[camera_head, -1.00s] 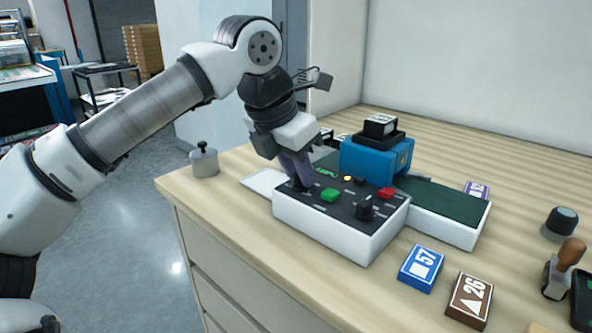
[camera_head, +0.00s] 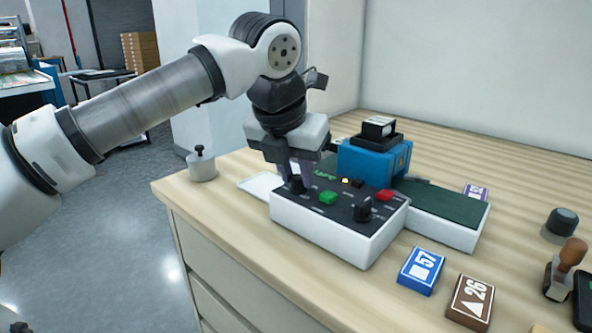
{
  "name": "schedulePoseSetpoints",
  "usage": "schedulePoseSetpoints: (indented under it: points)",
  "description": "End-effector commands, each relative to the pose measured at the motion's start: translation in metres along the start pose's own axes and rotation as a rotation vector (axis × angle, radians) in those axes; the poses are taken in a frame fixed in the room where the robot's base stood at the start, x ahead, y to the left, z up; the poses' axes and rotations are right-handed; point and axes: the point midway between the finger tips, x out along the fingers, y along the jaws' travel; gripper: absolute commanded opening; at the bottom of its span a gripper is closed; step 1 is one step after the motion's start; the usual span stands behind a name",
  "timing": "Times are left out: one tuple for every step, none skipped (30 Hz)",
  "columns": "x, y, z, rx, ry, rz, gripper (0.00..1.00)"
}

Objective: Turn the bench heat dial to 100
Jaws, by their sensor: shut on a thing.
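The control box (camera_head: 330,240) is white with a dark top panel and stands on the wooden bench. A black dial (camera_head: 297,185) sits at the panel's left end. My gripper (camera_head: 298,180) points down over that end, its fingers shut on this dial. A second black dial (camera_head: 363,209) stands at the panel's front right, free of my gripper. A green button (camera_head: 328,197) and a red button (camera_head: 384,195) are on the panel, with a small lit amber lamp (camera_head: 346,181). The scale marks around the dials are too small to read.
A blue machine (camera_head: 372,160) stands behind the box, with a dark green bed (camera_head: 445,212) to its right. A blue block marked 57 (camera_head: 421,270) and a brown block marked 26 (camera_head: 470,301) lie in front. A grey weight (camera_head: 202,165) stands at the left edge.

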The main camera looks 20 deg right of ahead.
Motion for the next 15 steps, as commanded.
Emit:
schedulePoseSetpoints:
  points:
    - [0.0004,-0.0001,-0.0007,0.001,0.003,0.0,0.01]
    - [0.0004,-0.0001,-0.0007,0.001,0.003,0.0,0.01]
    - [0.0004,-0.0001,-0.0007,0.001,0.003,0.0,0.01]
    - [0.0004,-0.0001,-0.0007,0.001,0.003,0.0,0.01]
    - [0.0004,-0.0001,-0.0007,0.001,0.003,0.0,0.27]
    - [0.0004,-0.0001,-0.0007,0.001,0.003,0.0,0.32]
    - [0.0003,-0.0001,-0.0006,0.001,0.003,0.0,0.36]
    - [0.0003,-0.0001,-0.0006,0.001,0.002,0.0,0.4]
    - [0.0003,-0.0001,-0.0005,0.001,0.002,0.0,0.45]
    - [0.0003,-0.0001,-0.0005,0.001,0.002,0.0,0.46]
    - [0.0002,-0.0001,-0.0004,0.002,0.002,0.0,0.46]
    - [0.0002,-0.0001,-0.0004,0.002,0.002,0.0,0.46]
    - [0.0002,-0.0001,-0.0003,0.002,0.002,0.0,0.46]
    - [0.0002,-0.0001,-0.0003,0.002,0.001,0.0,0.46]
    - [0.0002,0.0,-0.0003,0.002,0.001,0.0,0.46]
